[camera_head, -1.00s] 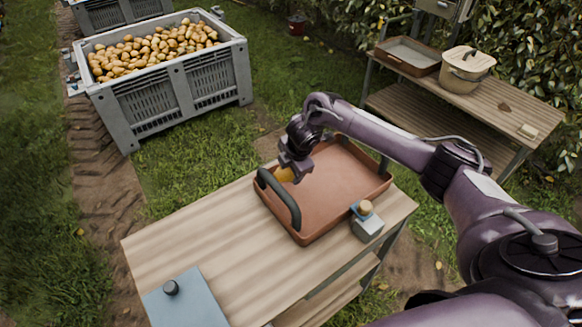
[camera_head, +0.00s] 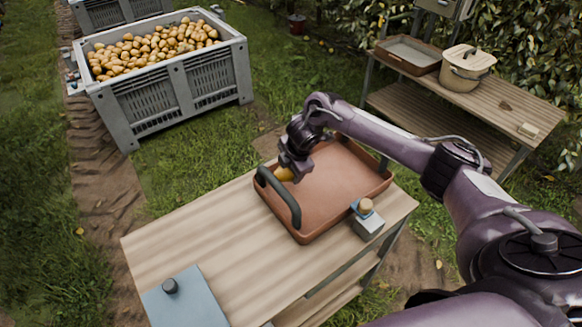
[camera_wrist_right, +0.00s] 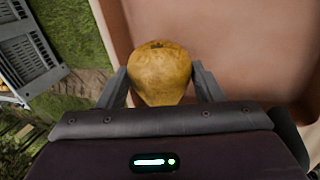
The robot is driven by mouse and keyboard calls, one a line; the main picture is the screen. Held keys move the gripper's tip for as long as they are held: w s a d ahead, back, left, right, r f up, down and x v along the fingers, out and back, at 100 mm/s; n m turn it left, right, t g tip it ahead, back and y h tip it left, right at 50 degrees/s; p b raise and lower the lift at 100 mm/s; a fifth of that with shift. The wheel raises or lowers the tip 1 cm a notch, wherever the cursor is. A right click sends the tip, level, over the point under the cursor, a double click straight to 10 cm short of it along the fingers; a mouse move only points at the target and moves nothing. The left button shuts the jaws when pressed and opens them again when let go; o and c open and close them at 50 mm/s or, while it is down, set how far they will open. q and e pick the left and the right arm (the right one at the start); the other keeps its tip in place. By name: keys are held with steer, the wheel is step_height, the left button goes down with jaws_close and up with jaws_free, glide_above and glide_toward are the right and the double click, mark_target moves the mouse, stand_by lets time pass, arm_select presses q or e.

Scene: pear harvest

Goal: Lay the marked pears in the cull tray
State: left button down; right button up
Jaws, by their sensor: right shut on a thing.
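My right gripper (camera_head: 288,171) is shut on a yellow pear (camera_head: 284,174) at the left end of the reddish-brown cull tray (camera_head: 335,185), just inside its dark handle. In the right wrist view the pear (camera_wrist_right: 160,72) sits between the two grey fingers of the gripper (camera_wrist_right: 160,85), with the tray floor (camera_wrist_right: 225,40) around it. I cannot tell whether the pear touches the tray floor. No mark shows on the side of the pear that I see. The rest of the tray is empty. My left gripper is not in view.
A grey crate (camera_head: 190,88) full of pears stands behind on the grass. A side bench (camera_head: 500,105) holds a pot.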

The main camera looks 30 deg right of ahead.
mark_target(291, 177)
steer(key=shift+f+b, duration=1.45)
steer(key=shift+f, duration=0.7)
stand_by(0.7)
steer(key=o, duration=1.2)
steer(key=shift+r, duration=0.1)
